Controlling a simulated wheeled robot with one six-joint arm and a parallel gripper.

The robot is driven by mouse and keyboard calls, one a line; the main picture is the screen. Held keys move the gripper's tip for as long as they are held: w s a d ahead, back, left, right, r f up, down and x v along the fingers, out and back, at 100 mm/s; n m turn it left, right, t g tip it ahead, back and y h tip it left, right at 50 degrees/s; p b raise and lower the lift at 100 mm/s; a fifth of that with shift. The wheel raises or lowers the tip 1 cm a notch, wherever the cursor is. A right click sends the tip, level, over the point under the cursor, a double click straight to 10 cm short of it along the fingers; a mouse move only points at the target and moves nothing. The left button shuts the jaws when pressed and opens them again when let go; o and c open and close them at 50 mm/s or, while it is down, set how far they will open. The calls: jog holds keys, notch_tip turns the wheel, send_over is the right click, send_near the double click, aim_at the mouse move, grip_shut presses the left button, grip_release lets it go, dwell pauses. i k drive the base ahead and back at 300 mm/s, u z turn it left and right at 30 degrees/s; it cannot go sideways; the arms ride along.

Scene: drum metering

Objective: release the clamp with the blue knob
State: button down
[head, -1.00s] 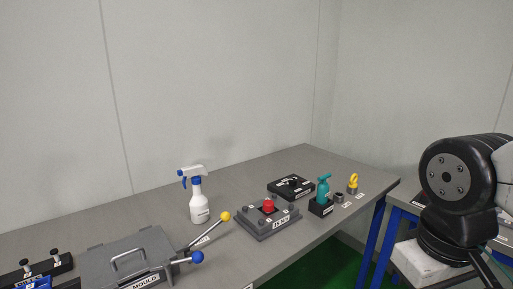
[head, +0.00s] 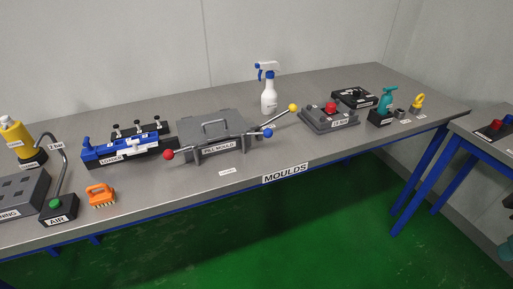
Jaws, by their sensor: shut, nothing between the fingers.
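The grey mould box (head: 217,130) sits on the table with its lid down and a handle on top. The blue knob (head: 268,132) is on a short lever at the box's right front corner. A longer lever with a yellow knob (head: 293,108) slants up to the right just behind it. A red knob (head: 168,155) is on a lever at the box's left front. My gripper is not in view.
A red-button box (head: 331,116) stands right of the mould, a spray bottle (head: 269,92) behind. A blue fixture (head: 125,150), orange brush (head: 101,196) and air nozzle box (head: 60,211) are to the left. The table front (head: 330,165) is clear.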

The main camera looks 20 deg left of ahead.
aim_at(267, 133)
jog(key=k, duration=0.75)
jog(key=u, duration=0.9)
jog(key=i, duration=1.1)
jog(key=z, duration=0.2)
